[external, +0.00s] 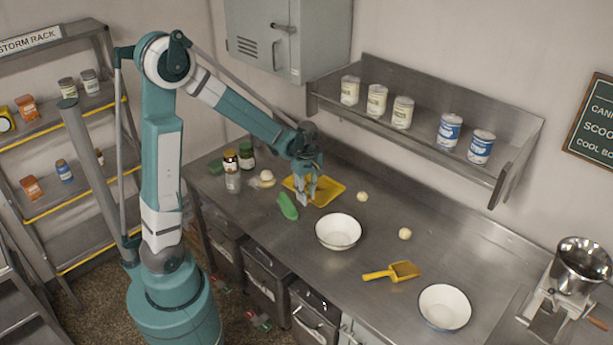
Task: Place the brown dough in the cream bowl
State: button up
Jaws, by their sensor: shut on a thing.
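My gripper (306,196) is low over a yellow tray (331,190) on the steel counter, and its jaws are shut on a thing. The thing between the fingers is too small and hidden to identify. I cannot clearly make out a brown dough. Pale dough-like balls lie on the counter, one behind the near bowl (362,197) and one to its right (405,234). A pale and tan lump (267,177) lies left of the tray. A cream-white bowl (338,232) stands empty, right of and nearer than my gripper. Another whitish bowl with a dark blue rim (445,307) stands empty farther right.
A green object (288,206) lies just left of my gripper. Jars (238,165) stand at the counter's left end. A wall shelf with cans (425,120) overhangs the back. A grinder (575,275) stands far right.

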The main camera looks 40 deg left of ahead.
jog(key=w+d+r+p, duration=0.2)
jog(key=d, duration=1.4)
jog(key=shift+w, duration=0.2)
jog(key=shift+f, duration=0.15)
jog(key=shift+f+b, duration=2.25)
jog(key=shift+f, duration=3.05)
jog(key=o, duration=0.9)
jog(key=shift+r, duration=0.1)
